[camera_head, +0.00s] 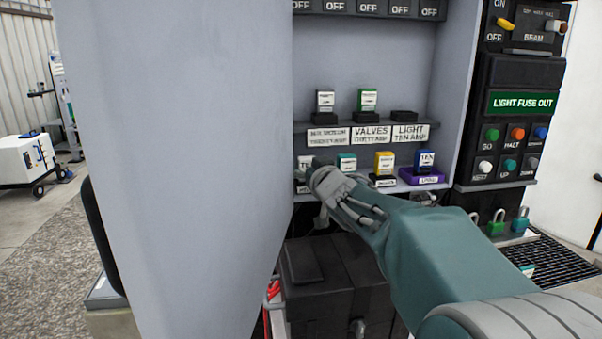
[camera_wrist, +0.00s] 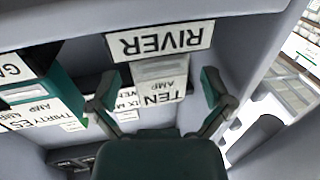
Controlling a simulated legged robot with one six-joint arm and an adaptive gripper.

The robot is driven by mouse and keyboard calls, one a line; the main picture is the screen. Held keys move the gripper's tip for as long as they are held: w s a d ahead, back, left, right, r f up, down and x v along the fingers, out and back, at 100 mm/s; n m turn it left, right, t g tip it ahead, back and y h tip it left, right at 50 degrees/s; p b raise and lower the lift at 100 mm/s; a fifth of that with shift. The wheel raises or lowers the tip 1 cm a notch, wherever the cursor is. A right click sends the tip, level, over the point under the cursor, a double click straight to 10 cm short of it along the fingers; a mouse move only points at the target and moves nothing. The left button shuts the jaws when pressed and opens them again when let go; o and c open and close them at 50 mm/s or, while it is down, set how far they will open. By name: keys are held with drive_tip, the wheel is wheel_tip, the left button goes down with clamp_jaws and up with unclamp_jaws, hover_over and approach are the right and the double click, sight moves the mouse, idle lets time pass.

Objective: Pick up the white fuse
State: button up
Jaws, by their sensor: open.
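A white fuse (camera_head: 304,161) stands at the left end of the lower shelf in the head view, partly hidden by my gripper (camera_head: 320,178). In the wrist view a white fuse (camera_wrist: 160,72) marked TEN AMP appears upside down, below a RIVER label (camera_wrist: 160,40). My open gripper (camera_wrist: 160,98) has one finger on each side of it, with visible gaps. I cannot tell how deep the fingers reach around it. Another white fuse (camera_head: 325,100) stands on the upper shelf.
A teal fuse (camera_head: 346,162), a yellow fuse (camera_head: 384,162) and a blue fuse (camera_head: 424,161) stand along the lower shelf to the right. A green fuse (camera_head: 367,99) is on the upper shelf. The grey cabinet wall (camera_head: 180,150) closes off the left side.

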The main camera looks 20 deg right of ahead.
sight(307, 157)
drive_tip(key=c, duration=1.3)
drive_tip(key=shift+r, duration=0.55)
wheel_tip(307, 157, up, 2)
drive_tip(key=shift+r, duration=0.1)
drive_tip(key=s+r, duration=0.3)
drive_tip(key=s, duration=0.1)
drive_tip(key=s+d+r, duration=0.1)
drive_tip(key=s+r, duration=0.2)
drive_tip(key=s, duration=0.2)
drive_tip(key=s+d+r, duration=0.1)
drive_tip(key=s+r, duration=0.2)
drive_tip(key=s, duration=0.2)
drive_tip(key=shift+d+r, duration=0.15)
drive_tip(key=shift+r, duration=0.2)
drive_tip(key=shift+w, duration=0.1)
drive_tip(key=shift+r, duration=1.35)
